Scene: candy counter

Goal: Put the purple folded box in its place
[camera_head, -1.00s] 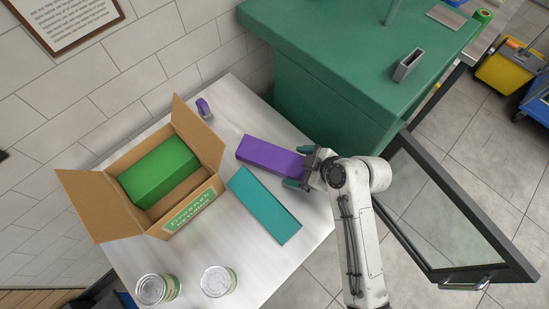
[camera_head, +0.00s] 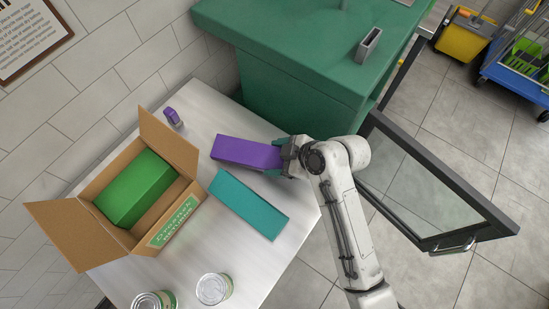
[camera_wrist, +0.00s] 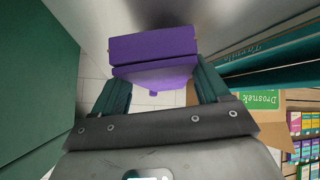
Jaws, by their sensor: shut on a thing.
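The purple folded box (camera_head: 246,152) is a long block above the white table, near its edge by the green counter. My gripper (camera_head: 281,157) is shut on its right end, with teal fingers on either side. The wrist view shows the purple box (camera_wrist: 153,48) between the two fingers. I cannot tell whether the box touches the table. A cardboard box (camera_head: 62,232) with open flaps and a green label stands on the table at the left, holding a green box (camera_head: 135,188).
A flat teal box (camera_head: 248,204) lies just below the purple one. A small purple item (camera_head: 173,117) stands near the wall. Two cans (camera_head: 213,289) stand at the table's front. The green counter (camera_head: 300,75) rises behind. In the wrist view, shelves hold several coloured packs (camera_wrist: 296,122).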

